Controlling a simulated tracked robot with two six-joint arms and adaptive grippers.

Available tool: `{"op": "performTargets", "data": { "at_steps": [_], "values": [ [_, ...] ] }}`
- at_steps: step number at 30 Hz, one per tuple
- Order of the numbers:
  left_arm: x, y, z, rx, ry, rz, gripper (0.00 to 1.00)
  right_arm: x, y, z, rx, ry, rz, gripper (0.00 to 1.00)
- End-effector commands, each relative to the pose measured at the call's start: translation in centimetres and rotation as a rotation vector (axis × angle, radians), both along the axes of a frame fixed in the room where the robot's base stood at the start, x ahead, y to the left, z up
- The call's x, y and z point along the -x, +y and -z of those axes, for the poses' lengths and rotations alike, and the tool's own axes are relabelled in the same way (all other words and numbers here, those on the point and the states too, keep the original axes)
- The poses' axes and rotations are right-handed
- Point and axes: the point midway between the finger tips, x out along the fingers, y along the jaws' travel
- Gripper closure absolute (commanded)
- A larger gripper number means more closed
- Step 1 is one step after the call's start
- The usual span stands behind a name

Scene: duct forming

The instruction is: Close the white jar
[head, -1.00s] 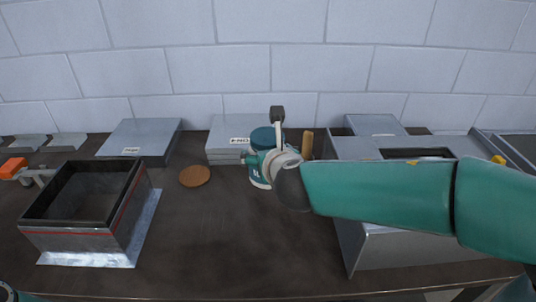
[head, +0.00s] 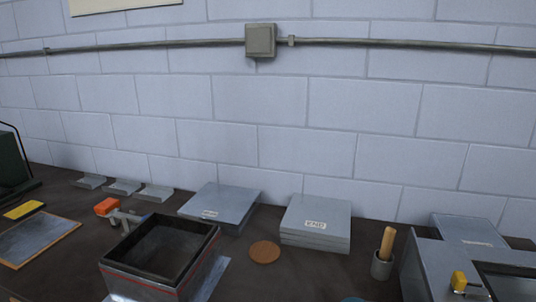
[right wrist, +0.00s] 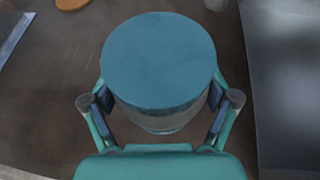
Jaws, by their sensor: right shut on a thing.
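The jar's round teal top (right wrist: 160,62) fills the middle of the right wrist view. A strip of its pale body (right wrist: 160,122) shows below it. My right gripper (right wrist: 161,96) is shut on the jar, one finger on each side just under the teal top. The top looks level and covers the mouth; how firmly it sits cannot be told. In the head view only a teal sliver (head: 353,299) shows at the bottom edge, and I cannot tell if it is the jar. My left gripper is not in view.
A brown disc (head: 265,252) lies on the dark bench. An open metal duct box (head: 160,262) stands left of it. Stacked metal sheets (head: 316,222) lie behind.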

Motion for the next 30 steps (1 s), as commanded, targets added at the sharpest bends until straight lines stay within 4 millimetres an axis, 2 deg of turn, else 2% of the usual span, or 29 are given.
{"op": "performTargets", "data": {
  "at_steps": [2,10,30],
  "values": [
    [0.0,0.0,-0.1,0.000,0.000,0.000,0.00,1.1,-0.4,0.8,0.001,0.001,0.042,0.80],
    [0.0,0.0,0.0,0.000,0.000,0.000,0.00,1.8,-1.4,-0.5,-0.001,-0.006,0.152,0.80],
    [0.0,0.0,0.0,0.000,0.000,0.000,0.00,1.8,-1.2,-0.6,-0.001,-0.007,0.167,0.80]
  ]
}}
